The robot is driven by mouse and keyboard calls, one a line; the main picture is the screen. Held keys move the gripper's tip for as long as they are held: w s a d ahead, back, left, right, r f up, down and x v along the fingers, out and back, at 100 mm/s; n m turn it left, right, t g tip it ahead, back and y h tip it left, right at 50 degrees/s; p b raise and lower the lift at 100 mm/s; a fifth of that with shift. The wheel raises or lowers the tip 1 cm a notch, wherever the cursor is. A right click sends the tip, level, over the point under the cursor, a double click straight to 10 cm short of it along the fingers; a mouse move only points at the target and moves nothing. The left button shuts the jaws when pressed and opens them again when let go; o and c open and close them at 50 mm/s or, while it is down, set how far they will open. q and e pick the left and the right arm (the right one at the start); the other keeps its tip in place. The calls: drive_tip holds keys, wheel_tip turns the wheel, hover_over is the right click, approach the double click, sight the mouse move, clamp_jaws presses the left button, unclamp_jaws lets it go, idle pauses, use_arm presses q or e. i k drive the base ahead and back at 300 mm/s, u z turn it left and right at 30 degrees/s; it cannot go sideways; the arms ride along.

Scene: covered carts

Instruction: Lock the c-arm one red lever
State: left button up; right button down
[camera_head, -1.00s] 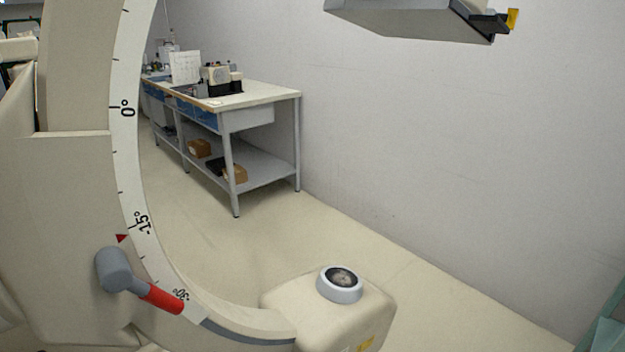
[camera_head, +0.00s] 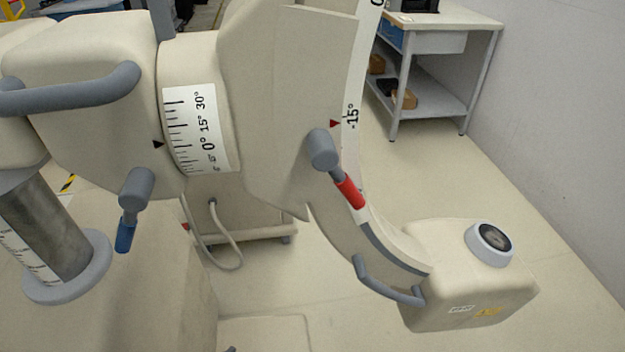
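The c-arm's red lever (camera_head: 348,193) sits on the side of the cream c-arm holder, beside the curved scale near the -15° mark. It has a grey round hub (camera_head: 323,149) and a red grip that slants down to the right. The c-arm's curved arc (camera_head: 380,243) runs down to a boxy cream end unit (camera_head: 470,280) with a round dark-topped grey ring. A separate blue-tipped lever (camera_head: 124,236) hangs down from a grey hub at the left. Neither of my grippers shows in the head view.
A grey handle bar (camera_head: 70,96) sticks out at the upper left, above a metal column (camera_head: 45,232). A grey handle (camera_head: 385,287) is on the lower arc. A workbench (camera_head: 450,22) stands at the back by the wall. The floor at the right is clear.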

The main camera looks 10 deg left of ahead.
sight(323, 154)
drive_tip(key=u, duration=2)
drive_tip(key=k, duration=0.75)
drive_tip(key=z, duration=1.5)
